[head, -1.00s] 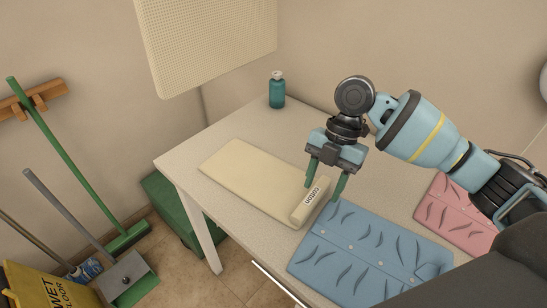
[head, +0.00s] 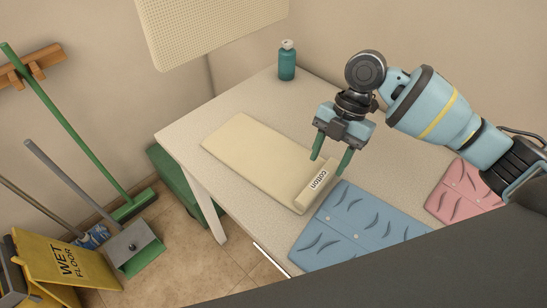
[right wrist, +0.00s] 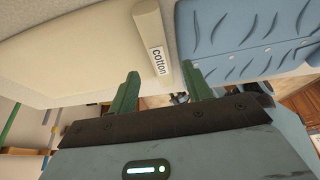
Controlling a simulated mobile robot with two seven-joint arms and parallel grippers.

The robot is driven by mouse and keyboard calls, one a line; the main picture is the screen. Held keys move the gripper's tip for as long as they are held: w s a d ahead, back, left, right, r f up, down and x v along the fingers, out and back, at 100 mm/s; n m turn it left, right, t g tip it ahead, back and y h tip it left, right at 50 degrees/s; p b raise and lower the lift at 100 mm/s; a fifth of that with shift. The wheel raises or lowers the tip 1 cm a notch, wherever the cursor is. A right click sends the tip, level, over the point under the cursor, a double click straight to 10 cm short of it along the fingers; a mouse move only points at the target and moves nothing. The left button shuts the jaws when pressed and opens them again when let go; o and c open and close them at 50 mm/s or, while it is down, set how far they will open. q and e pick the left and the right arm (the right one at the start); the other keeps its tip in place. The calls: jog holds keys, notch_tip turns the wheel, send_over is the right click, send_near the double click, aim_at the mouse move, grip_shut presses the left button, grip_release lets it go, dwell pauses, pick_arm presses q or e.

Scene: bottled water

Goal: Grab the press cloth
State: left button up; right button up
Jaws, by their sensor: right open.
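The press cloth is a cream, flat cloth (head: 255,155) lying on the table, with a thick rolled edge at its right end that bears a "cotton" label (head: 319,180). In the right wrist view the rolled edge (right wrist: 148,30) shows just beyond the fingertips. My right gripper (head: 330,163) is open and empty, its two green fingers pointing down over the rolled edge, one to each side of it in the head view. In the right wrist view the gripper (right wrist: 160,85) also shows its fingers apart. I cannot tell the exact height gap. My left gripper is not in view.
A blue folded shirt (head: 350,225) lies right beside the cloth, and a pink one (head: 462,190) is farther right. A teal bottle (head: 287,62) stands at the table's back. A yellow wet-floor sign (head: 62,262), a broom and a dustpan (head: 132,247) are on the left.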

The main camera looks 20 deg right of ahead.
aim_at(319, 179)
jog(key=shift+x, duration=2.55)
jog(key=shift+a, duration=0.15)
jog(key=shift+c, duration=0.4)
jog(key=shift+r, duration=0.1)
grip_shut()
